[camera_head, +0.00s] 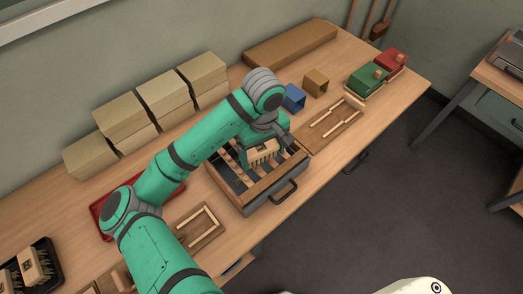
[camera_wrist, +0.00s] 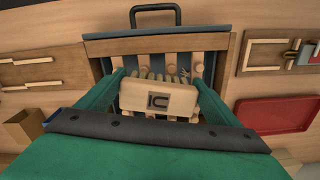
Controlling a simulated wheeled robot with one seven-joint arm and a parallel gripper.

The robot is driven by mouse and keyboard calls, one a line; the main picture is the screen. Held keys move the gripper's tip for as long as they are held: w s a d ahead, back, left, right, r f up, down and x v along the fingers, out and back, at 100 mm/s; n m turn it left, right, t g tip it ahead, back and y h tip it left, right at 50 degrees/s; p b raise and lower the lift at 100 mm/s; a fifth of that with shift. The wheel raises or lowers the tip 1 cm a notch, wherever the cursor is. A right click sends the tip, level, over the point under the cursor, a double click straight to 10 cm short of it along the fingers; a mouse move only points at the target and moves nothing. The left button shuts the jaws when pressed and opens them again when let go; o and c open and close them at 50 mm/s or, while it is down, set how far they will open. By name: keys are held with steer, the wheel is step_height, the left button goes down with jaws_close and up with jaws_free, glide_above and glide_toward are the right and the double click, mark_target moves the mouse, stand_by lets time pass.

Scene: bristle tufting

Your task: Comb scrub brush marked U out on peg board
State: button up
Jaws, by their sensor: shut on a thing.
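A pale wooden scrub brush (camera_wrist: 158,98) is held between the fingers of my gripper (camera_wrist: 158,78). It has a dark square mark on its face, which looks like "IC" in the wrist view; I cannot read it surely as U. Its tufts point toward a wooden box with slats and round pegs (camera_wrist: 215,42), which I take for the peg board. In the head view the brush (camera_head: 263,152) is over this box (camera_head: 268,194), inside its rim. I cannot tell whether the tufts touch the pegs.
A black tray (camera_head: 61,272) with more brushes is at the lower left. A red tray (camera_wrist: 278,115) lies beside the box. Boards with wooden strips (camera_head: 198,228) (camera_head: 336,122) flank it. A blue bin (camera_head: 293,98), a cardboard bin (camera_head: 316,82) and several cartons (camera_head: 119,118) stand behind.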

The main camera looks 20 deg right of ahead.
steer(key=shift+w+a+r, duration=0.1)
steer(key=shift+w+a, duration=0.15)
steer(key=shift+w, duration=0.4)
steer(key=shift+w+a, duration=0.2)
steer(key=shift+w, duration=0.4)
steer(key=shift+w+a+r, duration=0.1)
steer(key=shift+w+a, duration=0.15)
steer(key=shift+w, duration=0.4)
steer(key=w+a+r, duration=0.1)
steer(key=w+r, duration=0.2)
steer(key=r, duration=0.2)
steer(key=shift+w+a+r, duration=0.2)
steer(key=shift+w+r, duration=0.1)
steer(key=shift+w, duration=0.1)
steer(key=shift+o, duration=1.3)
